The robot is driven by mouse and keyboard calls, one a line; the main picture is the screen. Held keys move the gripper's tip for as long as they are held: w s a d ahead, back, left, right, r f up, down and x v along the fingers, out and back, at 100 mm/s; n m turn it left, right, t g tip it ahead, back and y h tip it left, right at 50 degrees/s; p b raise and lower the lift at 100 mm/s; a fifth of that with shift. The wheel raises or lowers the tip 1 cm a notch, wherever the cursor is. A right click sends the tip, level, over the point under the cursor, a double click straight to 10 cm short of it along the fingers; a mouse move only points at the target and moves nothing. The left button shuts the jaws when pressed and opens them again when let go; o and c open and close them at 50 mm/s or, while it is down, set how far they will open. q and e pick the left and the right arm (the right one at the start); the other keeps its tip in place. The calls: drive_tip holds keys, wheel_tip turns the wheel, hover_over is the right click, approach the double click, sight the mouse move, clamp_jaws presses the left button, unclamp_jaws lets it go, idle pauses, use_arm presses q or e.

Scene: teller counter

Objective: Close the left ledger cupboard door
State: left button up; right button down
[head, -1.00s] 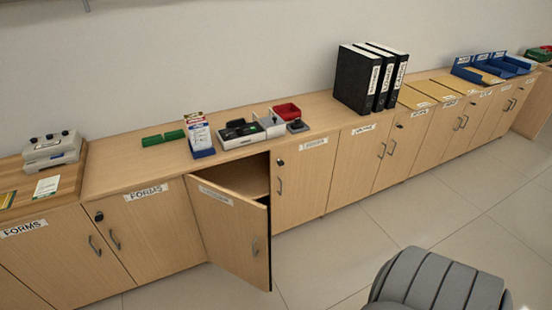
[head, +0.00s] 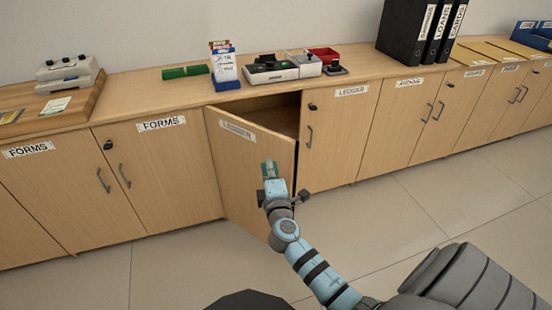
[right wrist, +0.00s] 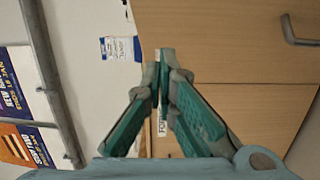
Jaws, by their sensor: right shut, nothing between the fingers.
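The left ledger cupboard door (head: 236,160) stands ajar in the head view, hinged at its left side, its free right edge swung out toward me. A label runs along its top. The dark cupboard interior (head: 280,115) shows above and behind it. My right gripper (head: 269,168) is in front of the door's right part, shut and empty; whether it touches the door is unclear. The door's handle is hidden, seemingly behind my gripper. The right wrist view shows the closed green fingertips (right wrist: 163,60) in front of wood panels. My left gripper is out of view.
The right ledger door (head: 338,140) and the forms doors (head: 160,170) are closed. On the counter are a leaflet holder (head: 224,70), a card terminal tray (head: 270,70) and black binders (head: 410,35). The floor (head: 430,220) in front is clear, apart from a grey chair (head: 470,280).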

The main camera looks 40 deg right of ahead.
sight(274, 144)
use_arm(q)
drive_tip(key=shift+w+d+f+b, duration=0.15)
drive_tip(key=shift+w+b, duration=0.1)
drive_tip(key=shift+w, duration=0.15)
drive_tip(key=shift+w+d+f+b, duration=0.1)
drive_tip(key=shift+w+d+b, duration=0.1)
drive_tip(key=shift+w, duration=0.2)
use_arm(e)
drive_tip(key=w+d, duration=0.2)
drive_tip(key=d, duration=0.1)
drive_tip(key=w+d, duration=0.1)
drive_tip(key=d, duration=0.1)
drive_tip(key=shift+w, duration=0.15)
